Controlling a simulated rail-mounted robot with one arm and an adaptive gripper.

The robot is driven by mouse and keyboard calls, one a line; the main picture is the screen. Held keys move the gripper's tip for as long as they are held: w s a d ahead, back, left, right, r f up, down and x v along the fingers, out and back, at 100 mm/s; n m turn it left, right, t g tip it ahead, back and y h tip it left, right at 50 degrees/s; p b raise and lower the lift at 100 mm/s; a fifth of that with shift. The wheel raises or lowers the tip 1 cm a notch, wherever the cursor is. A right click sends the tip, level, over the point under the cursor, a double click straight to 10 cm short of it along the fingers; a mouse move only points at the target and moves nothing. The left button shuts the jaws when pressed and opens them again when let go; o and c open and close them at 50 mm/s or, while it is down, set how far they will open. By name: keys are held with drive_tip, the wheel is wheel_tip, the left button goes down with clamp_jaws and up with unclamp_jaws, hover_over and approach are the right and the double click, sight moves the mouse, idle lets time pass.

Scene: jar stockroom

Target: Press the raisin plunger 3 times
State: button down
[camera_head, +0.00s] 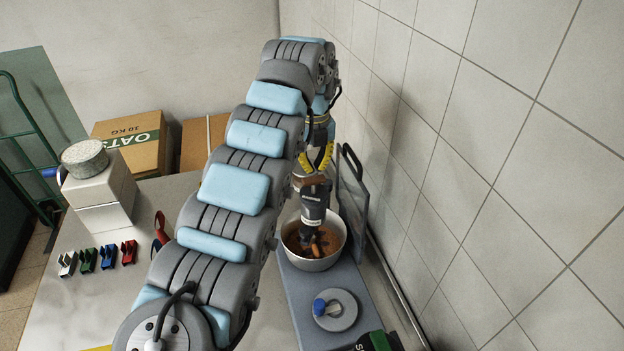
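A flat grey disc (345,318) with a blue knob (319,306) lies in front of the bowl, apart from the gripper.
The bowl and disc are on a narrow grey-blue shelf (300,300) along the tiled wall (480,130). A dark panel (354,190) stands behind the bowl. Coloured clips (108,256), a metal canister (100,195) and an OATS box (130,140) are at left.

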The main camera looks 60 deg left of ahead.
sight(314, 178)
drive_tip(key=shift+f+b, duration=2.2)
drive_tip(key=shift+f, duration=0.75)
drive_tip(key=shift+r, duration=0.2)
drive_tip(key=shift+r+p, duration=1.5)
drive_tip(key=shift+r, duration=1.7)
drive_tip(key=shift+f, duration=0.15)
